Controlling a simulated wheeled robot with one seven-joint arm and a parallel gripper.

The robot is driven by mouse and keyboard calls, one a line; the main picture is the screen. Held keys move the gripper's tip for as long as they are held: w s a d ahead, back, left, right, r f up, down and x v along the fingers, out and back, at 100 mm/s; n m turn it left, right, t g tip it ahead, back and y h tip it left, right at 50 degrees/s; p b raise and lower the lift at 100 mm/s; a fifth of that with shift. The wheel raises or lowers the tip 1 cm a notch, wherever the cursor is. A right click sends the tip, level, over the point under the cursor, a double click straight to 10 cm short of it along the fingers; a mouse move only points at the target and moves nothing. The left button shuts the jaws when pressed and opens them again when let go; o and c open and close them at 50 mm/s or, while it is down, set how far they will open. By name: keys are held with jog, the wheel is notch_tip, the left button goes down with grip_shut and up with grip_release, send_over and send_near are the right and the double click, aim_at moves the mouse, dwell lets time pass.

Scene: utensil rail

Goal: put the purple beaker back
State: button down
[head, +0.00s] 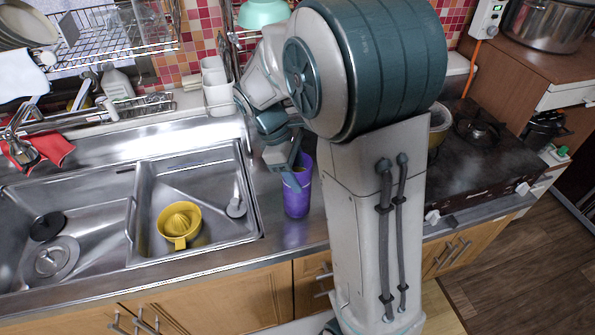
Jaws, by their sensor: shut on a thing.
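The purple beaker (296,196) stands upright on, or just above, the narrow steel counter strip right of the sink; I cannot tell whether it touches. My gripper (292,178) reaches down to the beaker's rim and is shut on it. The fingertips are partly hidden at the rim. My arm covers the area behind and right of the beaker.
A sink (254,236) with a yellow juicer (181,222) in it lies to the left. White containers (216,88) stand behind the counter by the tiled wall. A stove (480,150) is at the right. A mint bowl (263,13) is above.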

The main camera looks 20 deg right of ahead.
jog(key=shift+f, duration=0.5)
jog(key=c, duration=0.6)
grip_release()
jog(key=shift+o, duration=0.2)
jog(key=v, duration=1.2)
jog(key=s+d+f+m+t+y, duration=0.2)
jog(key=s+m, duration=0.4)
jog(key=s, duration=0.2)
jog(key=s+d+f+m+t+y, duration=0.1)
jog(key=s+f+m+t, duration=0.1)
jog(key=s+m, duration=0.4)
jog(key=s+t, duration=0.1)
jog(key=s, duration=0.1)
jog(key=shift+s+d+y, duration=0.3)
jog(key=shift+d+y, duration=0.1)
